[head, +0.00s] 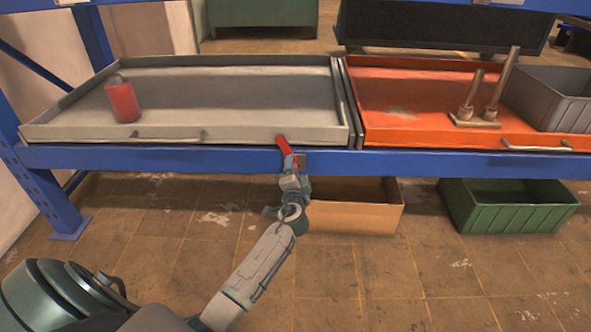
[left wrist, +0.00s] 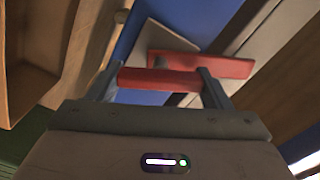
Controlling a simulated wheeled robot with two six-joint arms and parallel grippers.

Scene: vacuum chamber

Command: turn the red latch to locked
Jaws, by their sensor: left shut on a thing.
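The red latch (head: 284,146) is on the front of the blue shelf beam, at the right part of the grey tray's front edge. It slants, with its upper end to the left and overlapping the tray's front lip. A small plate (head: 300,160) shows beside its lower end. My left gripper (head: 291,163) is at the latch's lower part, shut on it. In the left wrist view the red latch (left wrist: 215,66) has a red bar lying between the fingers of the gripper (left wrist: 160,82). The fingers partly hide the latch. My right gripper is not in view.
The grey tray (head: 232,132) holds a red canister (head: 122,103) and has a front handle (head: 168,136). Right of it, an orange tray (head: 420,135) holds a metal fixture (head: 475,122) and a grey bin (head: 553,100). A cardboard box (head: 355,217) and a green crate (head: 512,216) stand below.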

